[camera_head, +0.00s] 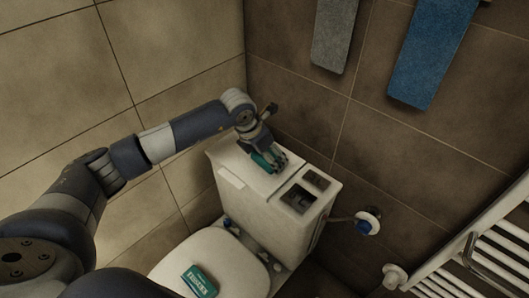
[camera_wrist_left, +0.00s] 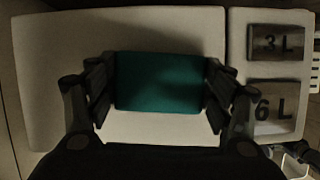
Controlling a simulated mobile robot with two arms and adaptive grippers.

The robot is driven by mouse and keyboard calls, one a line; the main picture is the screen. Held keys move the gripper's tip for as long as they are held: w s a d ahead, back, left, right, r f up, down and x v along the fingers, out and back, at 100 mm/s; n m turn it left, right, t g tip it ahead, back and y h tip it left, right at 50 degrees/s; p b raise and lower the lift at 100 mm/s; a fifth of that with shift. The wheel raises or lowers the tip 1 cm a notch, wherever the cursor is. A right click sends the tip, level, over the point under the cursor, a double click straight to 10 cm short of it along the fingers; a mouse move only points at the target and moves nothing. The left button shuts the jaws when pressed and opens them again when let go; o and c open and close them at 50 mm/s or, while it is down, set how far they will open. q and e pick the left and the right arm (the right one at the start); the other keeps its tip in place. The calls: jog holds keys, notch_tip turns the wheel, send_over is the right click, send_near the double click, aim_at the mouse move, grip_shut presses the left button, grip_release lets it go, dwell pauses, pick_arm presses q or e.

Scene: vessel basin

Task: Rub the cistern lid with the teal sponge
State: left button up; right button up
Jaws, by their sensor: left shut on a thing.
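The teal sponge (camera_wrist_left: 160,82) is between the two fingers of my left gripper (camera_wrist_left: 160,95), which is shut on it. In the head view the sponge (camera_head: 262,162) shows as a small teal strip under my left gripper (camera_head: 268,158). The white cistern lid (camera_head: 238,168) lies below them, on top of the cistern; it also fills much of the left wrist view (camera_wrist_left: 60,80). The sponge is over the lid, at or very near its surface; I cannot tell if it touches. My right gripper is not in view.
Flush buttons marked 3L (camera_wrist_left: 276,42) and 6L (camera_wrist_left: 272,106) sit beside the lid on the right. A green box (camera_head: 199,281) lies on the closed toilet seat (camera_head: 225,252). Tiled walls stand close behind and left. A valve (camera_head: 367,222) and a towel rail (camera_head: 480,250) are at right.

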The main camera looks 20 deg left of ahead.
pick_arm(q)
jog(key=shift+s+d, duration=0.3)
jog(key=shift+d, duration=0.5)
jog(key=shift+s+d, duration=0.25)
jog(key=shift+d, duration=0.7)
jog(key=shift+f, duration=0.15)
jog(key=shift+b, duration=0.35)
jog(key=shift+w+a+b, duration=0.25)
jog(key=shift+a, duration=0.5)
jog(key=shift+w+a+b, duration=0.2)
jog(key=shift+a, duration=0.55)
jog(key=shift+w+a+b, duration=0.25)
jog(key=shift+a, duration=0.45)
jog(key=shift+w+a+b, duration=0.2)
jog(key=shift+w+a, duration=0.05)
jog(key=shift+a, duration=0.5)
jog(key=shift+w+a+b, duration=0.25)
jog(key=shift+a, duration=0.45)
jog(key=shift+w+a+b, duration=0.3)
jog(key=shift+a, duration=0.55)
jog(key=shift+w+a+b, duration=0.25)
jog(key=shift+a, duration=0.55)
